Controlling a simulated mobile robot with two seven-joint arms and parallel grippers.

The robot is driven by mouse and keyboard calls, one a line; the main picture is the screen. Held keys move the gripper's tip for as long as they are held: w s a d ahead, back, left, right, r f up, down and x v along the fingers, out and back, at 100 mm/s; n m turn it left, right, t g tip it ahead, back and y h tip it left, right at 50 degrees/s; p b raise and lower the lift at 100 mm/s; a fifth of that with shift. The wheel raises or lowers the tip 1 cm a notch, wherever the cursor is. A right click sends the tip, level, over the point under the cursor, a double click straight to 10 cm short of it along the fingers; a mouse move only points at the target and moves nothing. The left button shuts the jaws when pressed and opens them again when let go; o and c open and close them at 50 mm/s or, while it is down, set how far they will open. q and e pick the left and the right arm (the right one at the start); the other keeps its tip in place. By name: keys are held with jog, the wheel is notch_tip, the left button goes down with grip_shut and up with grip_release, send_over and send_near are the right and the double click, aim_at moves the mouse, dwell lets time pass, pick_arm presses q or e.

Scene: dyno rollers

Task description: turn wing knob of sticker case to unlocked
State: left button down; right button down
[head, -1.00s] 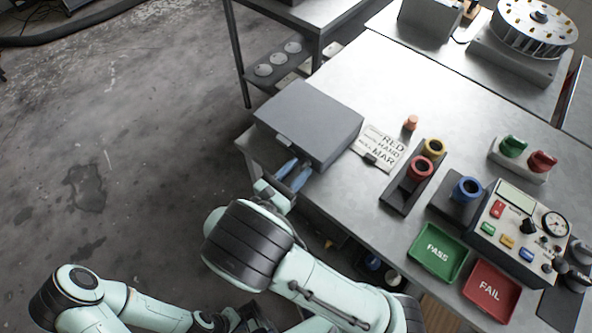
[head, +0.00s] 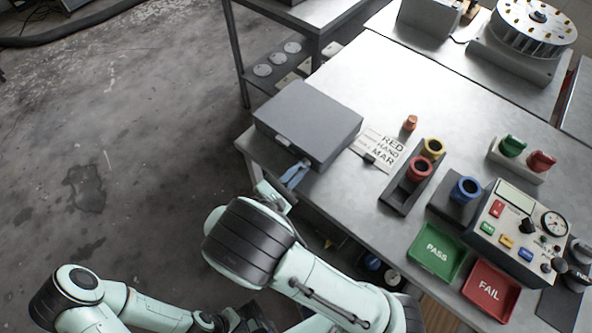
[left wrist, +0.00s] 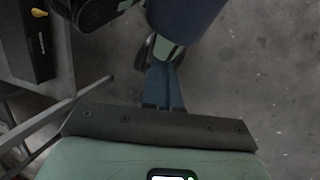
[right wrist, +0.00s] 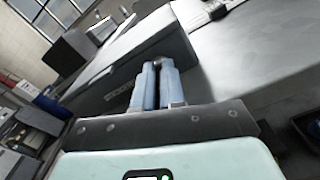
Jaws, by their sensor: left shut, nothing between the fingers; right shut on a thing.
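The sticker case, a grey closed box (head: 305,122), sits at the table's near left corner. It also shows in the right wrist view (right wrist: 135,65), with a label on its front. My right gripper (head: 297,172) is at the case's front, its blue fingers close together. In the right wrist view the fingertips (right wrist: 155,66) are shut on a small dark piece at the case front, apparently the wing knob (right wrist: 158,61). The fingers hide most of it, so its angle cannot be told. My left gripper (left wrist: 163,82) is shut and empty, low and away from the table, over the floor.
A lettered card (head: 378,148) lies right of the case. Beyond it are a holder with red and yellow rings (head: 412,187), a blue ring (head: 466,189), a control box (head: 517,232), a green PASS tray (head: 437,251) and a red FAIL tray (head: 490,291).

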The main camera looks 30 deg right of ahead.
jog(key=m, duration=0.2)
jog(key=shift+s+f+m, duration=0.1)
jog(key=shift+m, duration=0.3)
jog(key=m+b, duration=0.1)
jog(key=m, duration=0.2)
jog(key=shift+m, duration=0.3)
jog(key=m+b, duration=0.1)
jog(key=m, duration=0.2)
jog(key=shift+f+b, duration=0.1)
jog(key=shift+b, duration=0.25)
pick_arm(q)
jog(key=shift+w+f+t+b, duration=0.2)
jog(key=shift+w+f+b, duration=0.15)
jog(key=shift+f, duration=0.5)
jog(key=shift+w+f+t+b, duration=0.2)
jog(key=shift+w+f+b, duration=0.1)
jog(key=shift+f, duration=0.5)
pick_arm(e)
jog(key=shift+m, duration=1.9)
jog(key=c, duration=1.2)
grip_release()
